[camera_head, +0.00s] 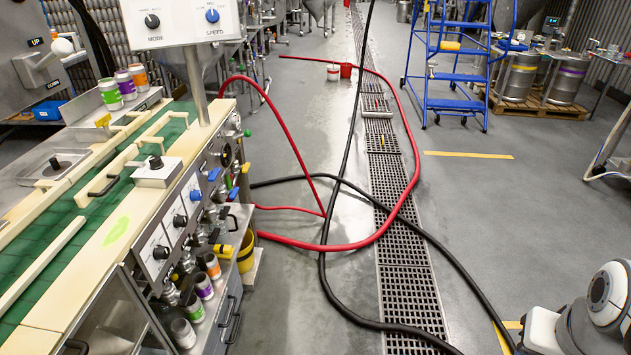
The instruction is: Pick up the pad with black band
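I cannot make out a pad with a black band in the head camera view. A white part of my arm (603,300) shows at the lower right edge. My gripper is outside the picture.
A can seamer bench with a green belt (62,262) and control panel (178,212) fills the left; cans (203,286) stand on its lower shelf. Red (372,240) and black (322,262) hoses cross the floor and drain grate (410,290). A blue ladder (455,103) and kegs (517,77) stand back right.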

